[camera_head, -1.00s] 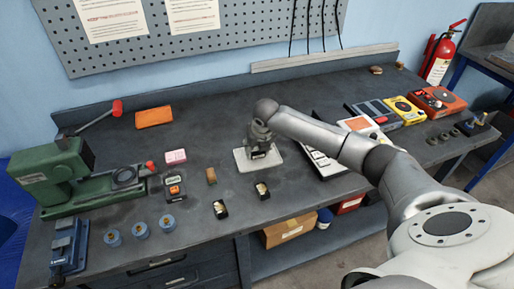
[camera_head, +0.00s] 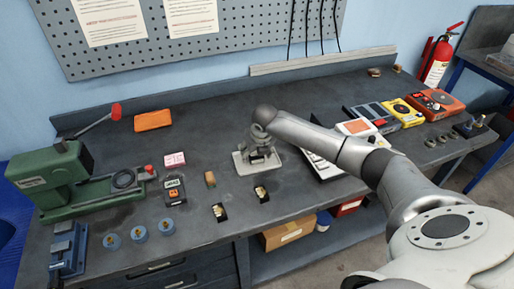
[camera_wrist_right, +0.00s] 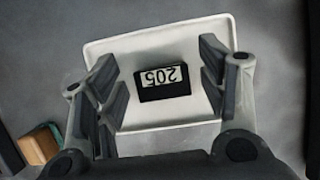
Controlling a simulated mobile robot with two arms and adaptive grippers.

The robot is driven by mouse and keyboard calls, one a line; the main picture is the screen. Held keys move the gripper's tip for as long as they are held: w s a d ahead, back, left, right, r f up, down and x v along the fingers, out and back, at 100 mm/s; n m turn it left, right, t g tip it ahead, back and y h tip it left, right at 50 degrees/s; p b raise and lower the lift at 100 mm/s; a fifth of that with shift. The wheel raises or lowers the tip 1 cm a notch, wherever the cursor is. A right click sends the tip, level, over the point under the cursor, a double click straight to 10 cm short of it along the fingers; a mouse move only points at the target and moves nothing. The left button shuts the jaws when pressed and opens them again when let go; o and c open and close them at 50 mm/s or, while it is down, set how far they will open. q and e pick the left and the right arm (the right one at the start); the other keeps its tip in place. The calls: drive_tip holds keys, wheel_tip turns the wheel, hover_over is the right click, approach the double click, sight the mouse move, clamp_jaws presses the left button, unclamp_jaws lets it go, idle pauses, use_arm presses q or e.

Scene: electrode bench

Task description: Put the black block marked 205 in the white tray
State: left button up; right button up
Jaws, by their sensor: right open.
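The black block marked 205 (camera_wrist_right: 163,82) lies in the white tray (camera_wrist_right: 165,38), near its middle, with its white label facing up. The label reads upside down in the right wrist view. The tray also shows in the head view (camera_head: 242,167), flat on the bench. My right gripper (camera_wrist_right: 160,78) is open over the tray, its fingers on either side of the block with clear gaps. In the head view my right gripper (camera_head: 258,147) hides part of the tray. My left gripper is not in view.
A green machine (camera_head: 50,180) stands at the left. Coloured boxes (camera_head: 402,109) stand at the right. The bench behind the tray is clear.

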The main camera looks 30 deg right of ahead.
drive_tip(key=b+v, duration=0.1)
drive_tip(key=v, duration=1.1)
drive_tip(key=shift+f, duration=0.1)
